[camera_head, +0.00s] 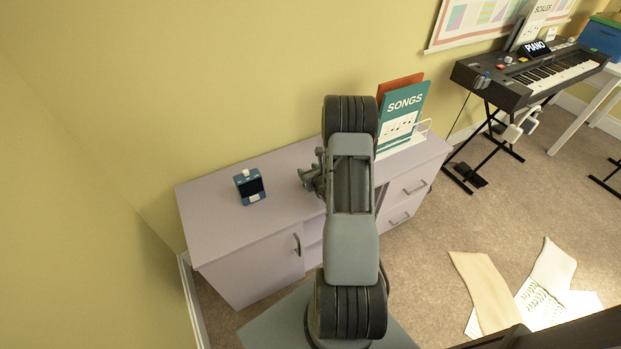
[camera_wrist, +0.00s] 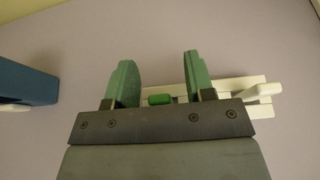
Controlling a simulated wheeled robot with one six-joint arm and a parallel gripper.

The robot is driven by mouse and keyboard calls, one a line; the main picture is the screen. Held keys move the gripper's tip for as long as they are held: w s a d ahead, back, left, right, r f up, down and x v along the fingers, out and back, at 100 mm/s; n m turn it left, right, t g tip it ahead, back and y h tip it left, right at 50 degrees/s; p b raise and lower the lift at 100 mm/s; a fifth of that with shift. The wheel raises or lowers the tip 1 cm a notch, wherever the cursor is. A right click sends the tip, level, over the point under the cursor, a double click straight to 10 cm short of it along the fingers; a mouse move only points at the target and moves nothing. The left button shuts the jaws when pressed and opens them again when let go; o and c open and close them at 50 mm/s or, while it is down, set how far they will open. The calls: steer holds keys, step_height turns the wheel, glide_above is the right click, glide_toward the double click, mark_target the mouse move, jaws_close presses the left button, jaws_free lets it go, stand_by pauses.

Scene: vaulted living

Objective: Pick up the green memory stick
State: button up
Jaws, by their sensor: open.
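The green memory stick (camera_wrist: 160,99) shows as a small green block in the wrist view, between the two fingers of my gripper (camera_wrist: 158,74) and near their base in the picture. Its lower part is hidden behind the gripper's dark front bar. My gripper is open, with a gap on both sides of the stick; I cannot tell the height between them. In the head view my gripper (camera_head: 312,178) is over the pale cabinet, partly hidden by my arm, and the stick cannot be seen there.
A blue device (camera_head: 250,186) stands left on the cabinet top (camera_head: 215,215); it also shows at the wrist view's left edge (camera_wrist: 25,82). A white rack (camera_wrist: 235,92) lies right of the stick. The songs book (camera_head: 402,112) stands behind my arm. A keyboard (camera_head: 530,75) stands right.

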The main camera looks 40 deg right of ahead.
steer(key=shift+c, duration=0.2)
jaws_close()
steer(key=shift+r, duration=0.15)
